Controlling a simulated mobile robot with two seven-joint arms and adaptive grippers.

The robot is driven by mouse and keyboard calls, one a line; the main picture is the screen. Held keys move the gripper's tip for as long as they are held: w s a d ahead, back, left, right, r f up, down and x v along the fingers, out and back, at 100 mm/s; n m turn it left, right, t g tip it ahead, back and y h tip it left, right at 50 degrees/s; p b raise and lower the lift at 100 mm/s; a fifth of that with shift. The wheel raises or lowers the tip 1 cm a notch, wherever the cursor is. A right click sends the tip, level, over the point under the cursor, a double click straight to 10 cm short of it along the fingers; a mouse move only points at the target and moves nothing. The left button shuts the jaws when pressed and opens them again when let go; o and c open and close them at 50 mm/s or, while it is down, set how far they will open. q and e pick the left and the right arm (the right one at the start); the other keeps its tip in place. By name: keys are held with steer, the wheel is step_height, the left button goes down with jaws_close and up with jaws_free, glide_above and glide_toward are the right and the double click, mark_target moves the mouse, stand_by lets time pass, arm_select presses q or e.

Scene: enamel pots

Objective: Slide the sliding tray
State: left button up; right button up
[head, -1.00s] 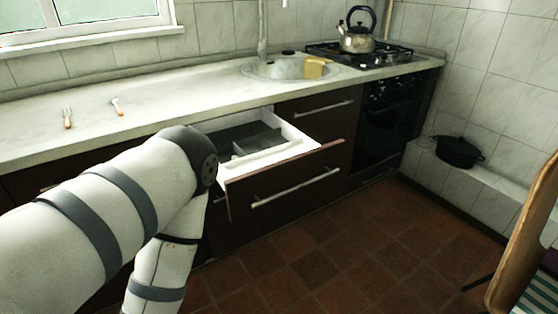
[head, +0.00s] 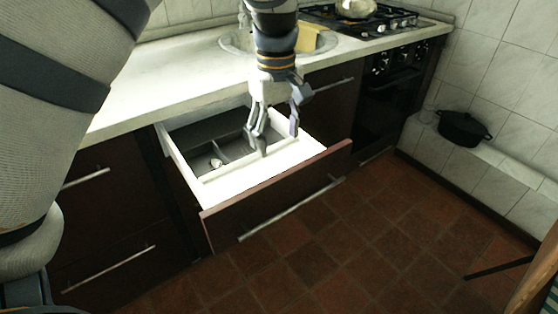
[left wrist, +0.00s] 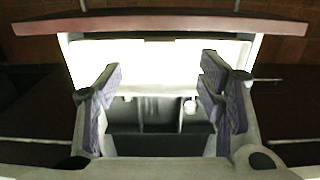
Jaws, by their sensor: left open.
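A drawer (head: 275,195) with a dark front and white inside stands pulled out below the counter. In it lies what looks like the sliding tray, with grey compartments and a white front rim (head: 232,169); in the left wrist view its compartments (left wrist: 150,112) show between the fingers. My left gripper (head: 278,142) is open and points down over the drawer, close to the tray's rim. Its two fingers also show in the left wrist view (left wrist: 160,75), apart with nothing between them. I cannot tell whether a fingertip touches the tray. My right gripper is out of view.
A small pale object (head: 215,162) lies in one compartment. The counter (head: 165,85) overhangs the drawer's back, with a sink and a gas hob (head: 375,22) on it. A black pot (head: 463,128) stands on the tiled ledge at right. The floor before the drawer is clear.

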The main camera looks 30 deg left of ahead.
arm_select(q)
glide_toward(277, 168)
steer(key=s+d+f, duration=0.1)
steer(key=s+f, duration=0.2)
steer(key=s+d+f, duration=0.1)
steer(key=f, duration=0.1)
steer(key=shift+s+d+f, duration=0.15)
steer(key=shift+s+d, duration=0.05)
steer(key=shift+d, duration=0.15)
steer(key=shift+c, duration=0.6)
jaws_close()
